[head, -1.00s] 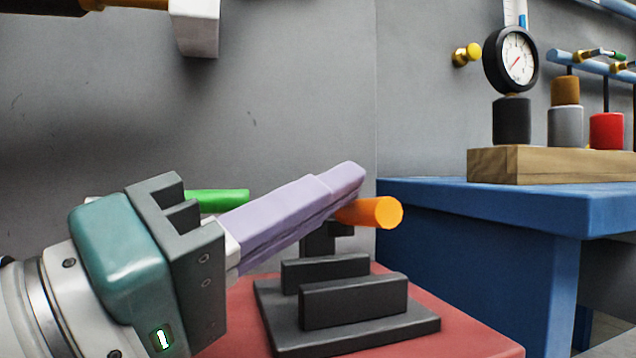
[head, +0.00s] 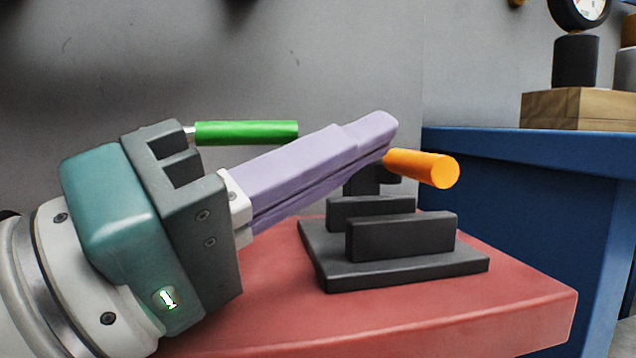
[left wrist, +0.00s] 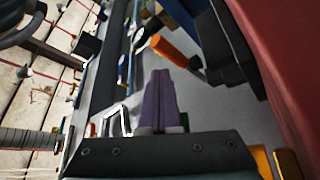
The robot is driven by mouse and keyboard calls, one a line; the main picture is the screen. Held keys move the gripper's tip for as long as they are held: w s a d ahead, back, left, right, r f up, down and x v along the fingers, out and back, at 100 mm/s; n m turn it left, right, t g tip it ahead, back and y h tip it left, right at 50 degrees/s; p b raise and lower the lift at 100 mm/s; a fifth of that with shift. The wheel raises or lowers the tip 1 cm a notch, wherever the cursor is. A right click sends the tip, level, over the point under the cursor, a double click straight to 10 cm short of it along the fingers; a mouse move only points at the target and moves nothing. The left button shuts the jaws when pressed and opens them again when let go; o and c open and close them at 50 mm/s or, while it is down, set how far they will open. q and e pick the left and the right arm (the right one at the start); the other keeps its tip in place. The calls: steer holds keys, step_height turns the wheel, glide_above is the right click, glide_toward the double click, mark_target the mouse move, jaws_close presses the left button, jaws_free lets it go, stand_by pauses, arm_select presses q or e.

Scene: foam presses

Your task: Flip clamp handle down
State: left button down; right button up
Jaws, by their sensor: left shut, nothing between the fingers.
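The clamp is a dark grey fixture (head: 400,240) with a flat base and two upright plates on a red-topped stand (head: 520,305). Its orange handle (head: 425,168) sticks out to the right at the top, near level and tilted slightly down. The handle also shows in the left wrist view (left wrist: 175,50). My left gripper (head: 378,130) has its lilac fingers shut with nothing between them. The fingertips are at the inner end of the orange handle and overlap it in the head view; I cannot tell whether they touch. In the left wrist view the fingers (left wrist: 160,85) point toward the handle. My right gripper is not in view.
A green bar (head: 246,132) lies behind my left gripper. A blue table (head: 500,200) stands at the right, with a wooden block (head: 575,108), a dark cylinder (head: 575,62) and a gauge (head: 580,8). A grey wall (head: 310,60) is behind.

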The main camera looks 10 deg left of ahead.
arm_select(q)
steer(key=b+v, duration=0.1)
steer(key=v, duration=0.5)
steer(key=shift+v, duration=0.85)
